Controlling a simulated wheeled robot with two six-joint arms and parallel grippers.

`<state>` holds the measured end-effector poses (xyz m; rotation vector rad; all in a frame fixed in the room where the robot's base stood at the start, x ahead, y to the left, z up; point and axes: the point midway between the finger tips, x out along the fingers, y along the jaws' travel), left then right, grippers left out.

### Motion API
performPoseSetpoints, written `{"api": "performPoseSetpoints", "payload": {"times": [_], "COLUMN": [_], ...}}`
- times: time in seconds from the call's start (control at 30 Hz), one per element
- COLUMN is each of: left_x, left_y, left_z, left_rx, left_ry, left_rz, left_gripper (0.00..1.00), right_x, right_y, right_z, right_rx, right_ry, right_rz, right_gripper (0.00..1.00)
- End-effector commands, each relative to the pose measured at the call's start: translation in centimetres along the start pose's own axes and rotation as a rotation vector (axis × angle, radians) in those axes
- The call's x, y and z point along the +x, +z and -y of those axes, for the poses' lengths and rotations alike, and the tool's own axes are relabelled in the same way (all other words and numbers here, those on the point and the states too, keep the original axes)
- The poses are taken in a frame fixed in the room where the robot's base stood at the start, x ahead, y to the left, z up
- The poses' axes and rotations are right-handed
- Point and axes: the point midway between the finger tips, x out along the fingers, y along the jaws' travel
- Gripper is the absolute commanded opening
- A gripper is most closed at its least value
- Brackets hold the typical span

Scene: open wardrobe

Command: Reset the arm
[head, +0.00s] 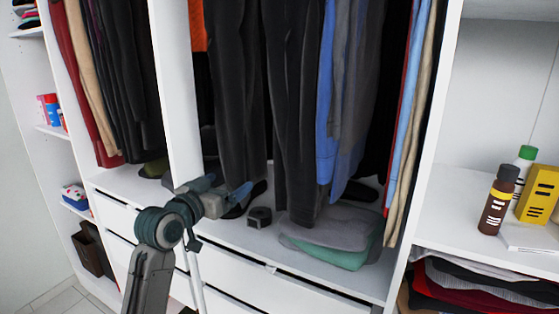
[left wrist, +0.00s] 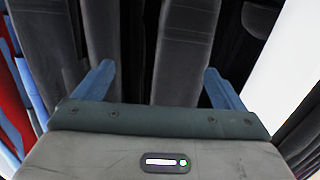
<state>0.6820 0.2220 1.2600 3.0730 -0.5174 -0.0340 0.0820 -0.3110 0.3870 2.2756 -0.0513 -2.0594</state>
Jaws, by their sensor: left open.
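My left arm comes up from the bottom left in the head view. My left gripper (head: 222,190) is in front of the middle wardrobe section, near its white divider and above the shelf edge. In the left wrist view its two blue fingers (left wrist: 162,85) are spread apart with nothing between them. Dark hanging trousers (left wrist: 182,45) fill the view beyond the fingers. My right gripper does not show in either view.
Dark trousers (head: 295,110) hang close to my left gripper. Below them are a small dark object (head: 259,217) and folded grey and green clothes (head: 335,232). A brown bottle (head: 497,200) and a yellow box (head: 538,193) stand on the right shelf. White drawers (head: 260,281) lie below.

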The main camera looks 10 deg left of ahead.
Motion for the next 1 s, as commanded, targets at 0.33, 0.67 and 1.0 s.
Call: {"api": "performPoseSetpoints", "payload": {"times": [0.33, 0.67, 1.0], "left_x": [-7.9, -23.0, -34.6], "left_y": [17.9, 32.4, 37.5], "left_z": [-1.6, -4.6, -6.8], "left_rx": [-0.023, -0.046, -0.057], "left_ry": [-0.086, -0.195, -0.274], "left_rz": [0.386, 0.833, 1.116], "left_gripper": [0.91, 0.91, 0.91], "right_x": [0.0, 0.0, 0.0], "right_y": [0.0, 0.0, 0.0], "right_z": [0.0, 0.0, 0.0], "right_rx": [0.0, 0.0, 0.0], "right_ry": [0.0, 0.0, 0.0], "right_rz": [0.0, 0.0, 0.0], "right_gripper": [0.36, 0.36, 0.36]}}
